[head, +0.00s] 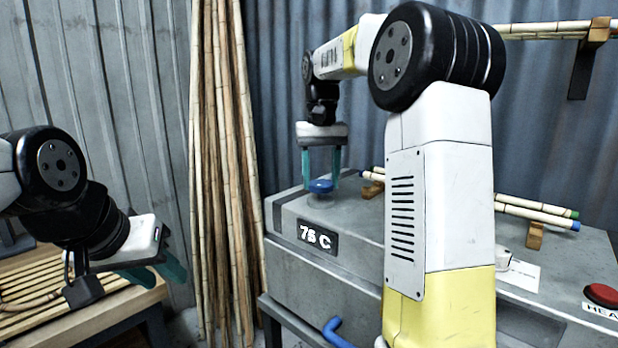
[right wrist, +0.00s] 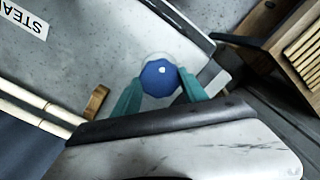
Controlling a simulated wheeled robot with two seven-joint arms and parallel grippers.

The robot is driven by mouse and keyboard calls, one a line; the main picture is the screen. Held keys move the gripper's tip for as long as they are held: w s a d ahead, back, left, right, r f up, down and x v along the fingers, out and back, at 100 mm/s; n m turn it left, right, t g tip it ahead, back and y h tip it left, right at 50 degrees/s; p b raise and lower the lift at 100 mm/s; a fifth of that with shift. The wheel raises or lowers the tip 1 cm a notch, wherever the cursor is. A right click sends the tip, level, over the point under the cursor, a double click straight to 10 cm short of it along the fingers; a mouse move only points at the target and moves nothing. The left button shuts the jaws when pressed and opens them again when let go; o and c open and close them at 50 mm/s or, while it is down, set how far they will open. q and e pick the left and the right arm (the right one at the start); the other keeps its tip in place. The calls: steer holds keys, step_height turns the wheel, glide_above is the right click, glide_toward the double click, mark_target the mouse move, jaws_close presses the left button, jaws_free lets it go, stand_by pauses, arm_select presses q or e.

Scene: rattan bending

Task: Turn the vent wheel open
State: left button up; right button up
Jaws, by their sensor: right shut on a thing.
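The vent wheel (head: 320,187) is a small blue knob on top of the grey steam box, near its left end. It also shows in the right wrist view (right wrist: 160,78) as a round, faceted blue cap. My right gripper (head: 324,178) points straight down over it, its teal fingers on either side of the wheel. In the right wrist view the fingertips (right wrist: 160,88) are shut on the wheel's sides. My left gripper (head: 160,275) is at the far left, beside the slatted bench, with teal fingers angled down to the right. The gap between them is hard to judge.
The grey steam box (head: 320,270) carries a "75 C" display (head: 317,237) and a red button (head: 602,294) at the far right. Rattan poles (head: 537,212) lie on its top. A slatted bench (head: 75,311) stands left.

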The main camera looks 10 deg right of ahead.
mark_target(321, 182)
steer(key=shift+m, duration=2.2)
steer(key=o, duration=1.4)
steer(key=shift+c, duration=0.2)
steer(key=shift+r, duration=0.15)
step_height(321, 182, up, 8)
steer(key=shift+f, duration=0.2)
